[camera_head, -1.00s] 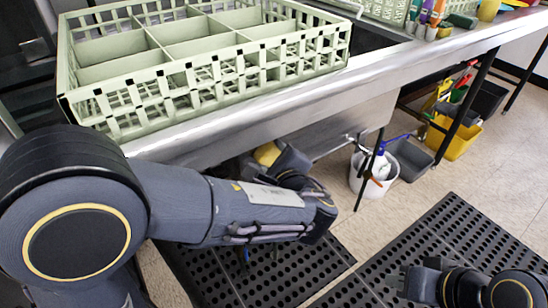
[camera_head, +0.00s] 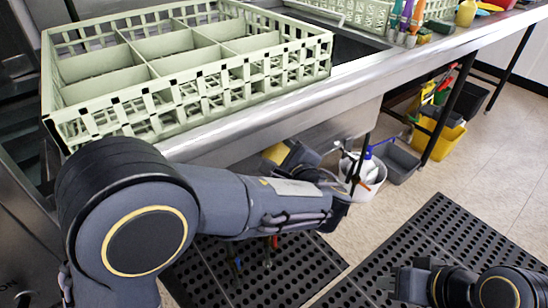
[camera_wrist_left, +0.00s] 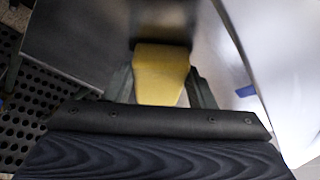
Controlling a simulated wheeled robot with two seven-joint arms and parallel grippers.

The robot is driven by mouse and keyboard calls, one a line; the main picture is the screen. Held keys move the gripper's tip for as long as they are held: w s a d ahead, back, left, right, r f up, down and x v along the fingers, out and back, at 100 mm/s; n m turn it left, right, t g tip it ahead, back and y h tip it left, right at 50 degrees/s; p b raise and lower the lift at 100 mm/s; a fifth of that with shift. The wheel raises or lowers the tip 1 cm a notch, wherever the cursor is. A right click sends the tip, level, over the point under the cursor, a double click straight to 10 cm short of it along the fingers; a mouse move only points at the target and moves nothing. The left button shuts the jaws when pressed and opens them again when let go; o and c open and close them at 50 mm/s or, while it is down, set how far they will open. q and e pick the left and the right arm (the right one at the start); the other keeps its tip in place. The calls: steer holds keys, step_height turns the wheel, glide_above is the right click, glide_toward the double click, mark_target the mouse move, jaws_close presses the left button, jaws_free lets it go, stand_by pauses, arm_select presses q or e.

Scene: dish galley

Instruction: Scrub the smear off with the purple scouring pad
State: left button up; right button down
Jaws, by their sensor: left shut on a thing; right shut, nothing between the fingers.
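My left gripper (camera_wrist_left: 163,88) is shut on a yellow block (camera_wrist_left: 161,72), which sits between its fingers. In the head view the yellow block (camera_head: 275,153) shows just past my left wrist, beside the front of the steel counter (camera_head: 352,94). I see no purple on the block; its far side is hidden. A small blue patch (camera_wrist_left: 246,91) shows against the pale metal in the left wrist view; I cannot tell what it is. I cannot make out a smear or a purple pad. My right gripper (camera_head: 405,283) is shut and empty above the floor mat.
A pale green dish rack (camera_head: 200,105) stands on the counter. Several bottles and brushes (camera_head: 405,18) stand at the back right. A white bucket (camera_head: 364,187), a grey tub (camera_head: 400,163) and a yellow bucket (camera_head: 440,138) are under the counter. Black perforated mats (camera_head: 440,225) cover the floor.

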arm_select(q)
steer(key=shift+w+d+p, duration=0.35)
steer(key=shift+w+d, duration=0.55)
steer(key=shift+d, duration=0.25)
steer(key=shift+w+d+p, duration=0.35)
steer(key=shift+w+d, duration=0.55)
steer(key=shift+d, duration=0.25)
steer(key=shift+s+d, duration=0.1)
steer(key=shift+s+d, duration=0.9)
steer(key=shift+s, duration=0.3)
steer(key=shift+s+d, duration=0.85)
steer(key=shift+s, duration=0.35)
steer(key=shift+s+d, duration=0.9)
steer(key=shift+s, duration=0.3)
steer(key=shift+s, duration=0.1)
